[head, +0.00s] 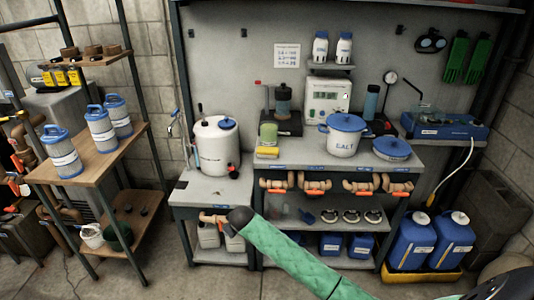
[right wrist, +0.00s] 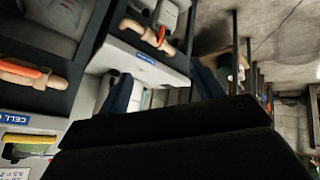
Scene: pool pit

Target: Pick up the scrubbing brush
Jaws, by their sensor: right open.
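In the right wrist view, the black gripper fills the lower middle, open, with nothing seen held. My left gripper is out of view.
Orange-handled valves (head: 315,186) stick out along the workbench front. A white tank (head: 215,146) stands at left and a salt pot (head: 343,136) on the bench. Blue canisters (head: 411,241) are at lower right. A wooden rack (head: 92,163) stands left; floor between is clear.

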